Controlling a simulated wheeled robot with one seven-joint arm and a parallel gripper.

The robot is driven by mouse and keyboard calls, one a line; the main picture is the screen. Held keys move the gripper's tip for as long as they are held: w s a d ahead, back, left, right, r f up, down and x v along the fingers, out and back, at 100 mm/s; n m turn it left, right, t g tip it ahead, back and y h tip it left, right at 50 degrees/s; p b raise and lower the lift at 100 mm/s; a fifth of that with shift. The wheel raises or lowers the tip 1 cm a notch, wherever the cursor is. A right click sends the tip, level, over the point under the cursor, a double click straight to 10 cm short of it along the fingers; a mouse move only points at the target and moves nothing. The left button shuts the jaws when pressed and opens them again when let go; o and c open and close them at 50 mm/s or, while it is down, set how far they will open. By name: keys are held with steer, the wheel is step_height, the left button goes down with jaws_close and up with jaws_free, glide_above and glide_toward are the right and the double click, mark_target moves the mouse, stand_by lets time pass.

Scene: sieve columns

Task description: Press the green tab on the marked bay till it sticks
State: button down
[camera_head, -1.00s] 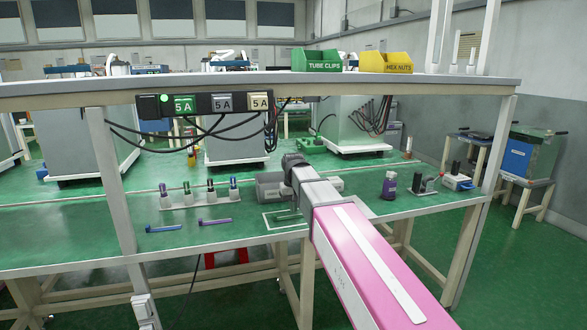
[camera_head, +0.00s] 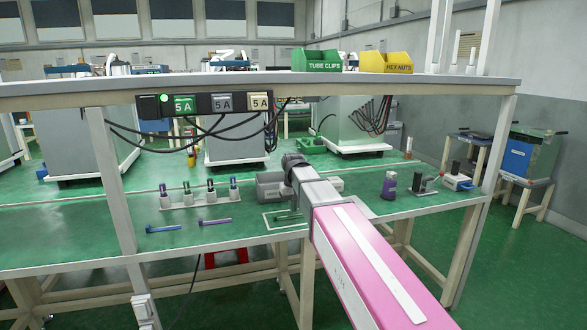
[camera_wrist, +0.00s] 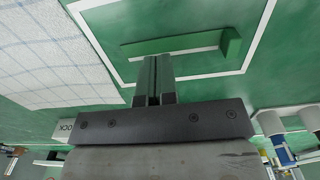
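A green L-shaped piece (camera_wrist: 176,44) lies inside a white-outlined rectangle (camera_wrist: 185,78) on the green bench in the wrist view. A pale strip runs along its near side. In the head view the outlined area (camera_head: 268,225) is at the bench's front, partly behind my arm. My gripper (camera_wrist: 154,62) points at the piece with its two fingers together and nothing seen between them. The fingertips overlap the near side of the piece in the picture; I cannot tell whether they touch. A separate green 5A block (camera_head: 184,104) sits on the overhead strip, beside a lit green lamp.
A purple-labelled bottle (camera_head: 389,186) stands at right. A white gridded sheet (camera_wrist: 50,45) is at left in the wrist view.

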mark_target(294, 217)
steer(key=shift+s+f, duration=0.1)
steer(key=shift+f, duration=1.4)
stand_by(1.6)
step_height(294, 217, up, 10)
stand_by(1.3)
steer(key=shift+r, duration=0.1)
stand_by(0.4)
